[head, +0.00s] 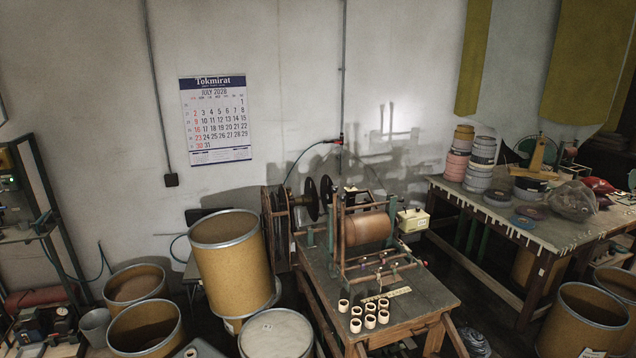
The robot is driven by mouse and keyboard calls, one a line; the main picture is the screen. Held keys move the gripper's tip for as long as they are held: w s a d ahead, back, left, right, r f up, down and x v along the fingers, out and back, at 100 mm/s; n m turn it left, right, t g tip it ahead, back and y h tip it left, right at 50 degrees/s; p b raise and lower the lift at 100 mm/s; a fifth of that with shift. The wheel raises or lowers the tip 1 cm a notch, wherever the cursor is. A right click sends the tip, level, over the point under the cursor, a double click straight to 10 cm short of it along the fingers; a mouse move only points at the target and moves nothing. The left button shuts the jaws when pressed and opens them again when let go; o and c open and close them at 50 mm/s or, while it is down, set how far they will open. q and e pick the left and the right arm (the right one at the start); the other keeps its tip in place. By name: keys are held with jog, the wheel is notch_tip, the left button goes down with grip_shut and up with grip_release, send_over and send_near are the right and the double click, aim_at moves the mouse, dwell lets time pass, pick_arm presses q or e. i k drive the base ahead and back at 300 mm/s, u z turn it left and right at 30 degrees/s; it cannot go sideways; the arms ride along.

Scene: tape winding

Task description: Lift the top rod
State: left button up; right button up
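The tape winding machine (336,262) stands on a wooden table (440,292) in the middle of the head view. It has a wide brown roller (366,229) between its side frames. A thin rod (364,207) runs across above the roller. More thin rods (382,262) cross the front of the machine below the roller, with small dark and reddish parts on them. I cannot tell for sure which of these is the top rod. Neither of my grippers shows in this view.
Several small cream rings (370,322) and a ruler-like strip (388,294) lie on the table's front. A tall tan drum (232,262) stands close at the left, with more drums around. A cluttered workbench (520,230) is at the right. The table's right front is clear.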

aim_at(400, 199)
jog(key=u, duration=0.5)
jog(key=k, duration=0.55)
jog(key=u, duration=0.7)
jog(key=i, duration=0.6)
jog(key=z, duration=0.7)
jog(key=i, duration=0.85)
jog(key=z, duration=1.2)
jog(key=i, duration=0.35)
jog(key=z, duration=0.3)
